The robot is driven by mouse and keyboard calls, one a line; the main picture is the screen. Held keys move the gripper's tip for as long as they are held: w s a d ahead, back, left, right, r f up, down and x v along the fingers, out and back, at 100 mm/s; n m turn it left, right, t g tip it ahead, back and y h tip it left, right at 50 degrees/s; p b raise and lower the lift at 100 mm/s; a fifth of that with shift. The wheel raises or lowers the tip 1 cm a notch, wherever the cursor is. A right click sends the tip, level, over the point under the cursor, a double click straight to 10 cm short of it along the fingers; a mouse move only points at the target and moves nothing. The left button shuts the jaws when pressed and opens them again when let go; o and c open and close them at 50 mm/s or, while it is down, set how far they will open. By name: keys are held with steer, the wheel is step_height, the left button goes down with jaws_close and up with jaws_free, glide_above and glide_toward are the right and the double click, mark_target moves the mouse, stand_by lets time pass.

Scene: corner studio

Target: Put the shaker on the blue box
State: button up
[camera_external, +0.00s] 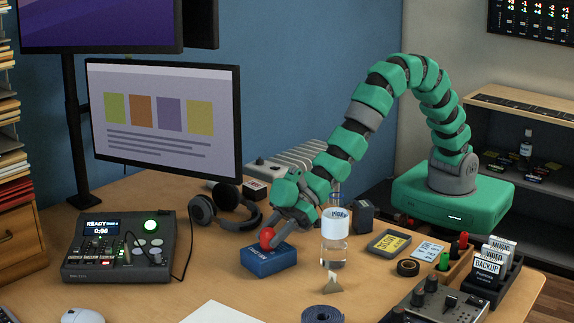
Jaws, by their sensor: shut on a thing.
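The shaker (266,237) looks like a small, round red piece, partly covered by a finger. My gripper (271,239) reaches down from the right and is shut on it. The blue box (270,265) lies flat on the desk with pale lettering on its front. The shaker is at the box's top, over its back left part. I cannot tell whether the shaker touches the box.
Headphones (222,210) lie behind left. A small paper wedge (331,284) and a dark coil (322,314) are in front. A device with buttons (90,266) stands at left.

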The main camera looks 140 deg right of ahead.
steer(key=o, duration=1)
steer(key=shift+r, duration=0.1)
steer(key=p+v, duration=0.2)
steer(key=v, duration=1)
